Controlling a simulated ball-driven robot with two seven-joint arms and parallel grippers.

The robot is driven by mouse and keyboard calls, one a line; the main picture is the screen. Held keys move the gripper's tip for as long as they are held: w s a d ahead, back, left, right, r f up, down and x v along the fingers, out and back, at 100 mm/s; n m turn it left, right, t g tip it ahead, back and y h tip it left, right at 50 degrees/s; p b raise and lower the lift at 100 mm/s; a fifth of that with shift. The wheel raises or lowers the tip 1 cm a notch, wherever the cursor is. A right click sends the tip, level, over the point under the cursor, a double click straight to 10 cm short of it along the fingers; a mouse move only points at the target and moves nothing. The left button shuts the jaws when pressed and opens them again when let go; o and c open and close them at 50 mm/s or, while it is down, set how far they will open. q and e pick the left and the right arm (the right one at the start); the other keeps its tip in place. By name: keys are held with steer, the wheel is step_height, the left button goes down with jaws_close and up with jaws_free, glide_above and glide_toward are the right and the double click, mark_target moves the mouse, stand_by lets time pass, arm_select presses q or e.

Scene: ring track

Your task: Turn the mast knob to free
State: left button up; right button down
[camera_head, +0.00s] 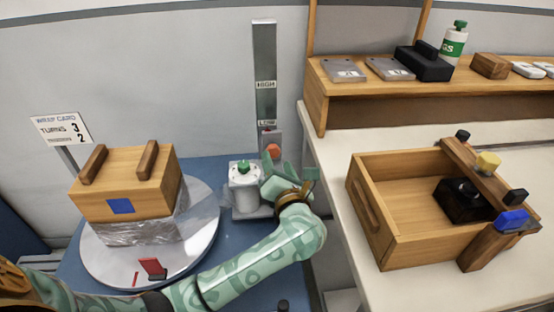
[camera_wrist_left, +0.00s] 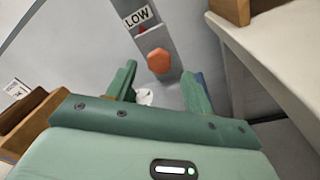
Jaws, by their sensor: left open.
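The grey upright mast (camera_head: 265,75) stands against the wall behind the turntable, with a HIGH label partway up and a LOW label lower down. The orange, many-sided mast knob (camera_head: 273,151) sits on a grey block at the mast's lower part. In the left wrist view the knob (camera_wrist_left: 159,61) shows just beyond the fingers, below the LOW label and a small red pointer. My left gripper (camera_head: 287,172) is open and empty, close in front of and slightly below the knob, apart from it in the wrist view. My right gripper is not in view.
A white-topped film roll (camera_head: 244,185) with a green knob stands just left of my gripper. A wooden crate (camera_head: 125,180), partly wrapped, sits on the round turntable (camera_head: 205,215). The counter (camera_head: 335,205) at right holds an open wooden box (camera_head: 380,225); a shelf (camera_head: 400,95) stands behind.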

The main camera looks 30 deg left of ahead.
mark_target(274, 154)
arm_select(q)
steer(key=shift+b+x, duration=0.35)
steer(key=shift+x, duration=1.35)
steer(key=c, duration=1)
